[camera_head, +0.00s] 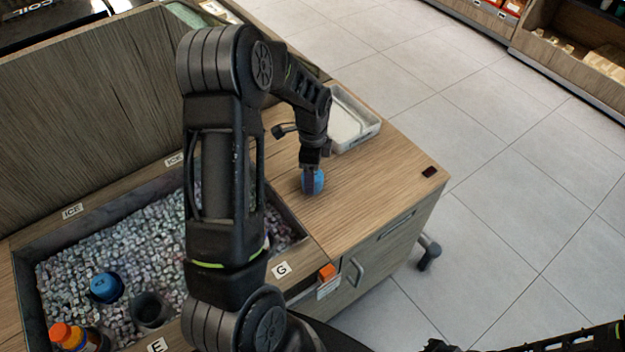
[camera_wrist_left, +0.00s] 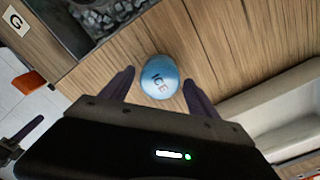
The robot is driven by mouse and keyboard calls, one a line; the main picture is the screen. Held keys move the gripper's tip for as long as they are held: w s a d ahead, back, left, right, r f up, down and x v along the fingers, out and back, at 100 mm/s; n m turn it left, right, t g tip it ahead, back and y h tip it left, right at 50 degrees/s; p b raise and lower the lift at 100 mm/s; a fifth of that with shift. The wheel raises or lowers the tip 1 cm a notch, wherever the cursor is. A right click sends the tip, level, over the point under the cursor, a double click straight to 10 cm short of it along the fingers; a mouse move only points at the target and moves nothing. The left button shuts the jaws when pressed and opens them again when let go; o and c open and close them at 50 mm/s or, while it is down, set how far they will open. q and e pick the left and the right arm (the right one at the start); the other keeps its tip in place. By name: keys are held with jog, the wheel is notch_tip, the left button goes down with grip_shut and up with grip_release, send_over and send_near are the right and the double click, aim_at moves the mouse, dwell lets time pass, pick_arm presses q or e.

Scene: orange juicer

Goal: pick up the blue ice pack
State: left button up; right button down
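The blue ice pack (camera_head: 312,181) stands on the wooden counter top, right of the ice bin. In the wrist view the two fingers (camera_wrist_left: 159,82) stand apart on either side of the pack, with small gaps between. My right arm shows as dark parts at the bottom right edge of the head view; the state of its gripper is not clear.
The ice bin (camera_head: 22,285) holds a blue-topped item (camera_head: 106,287), a dark cup (camera_head: 149,311) and an orange-capped bottle (camera_head: 66,336). A white tray (camera_head: 372,131) stands behind the gripper. An orange block (camera_head: 327,272) is at the front edge. The counter's right part is clear.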

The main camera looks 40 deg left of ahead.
pick_arm(q)
jog(key=c, duration=1.3)
jog(key=shift+c, duration=0.2)
jog(key=shift+r, duration=0.1)
notch_tip(320, 180, up, 10)
jog(key=b, duration=0.1)
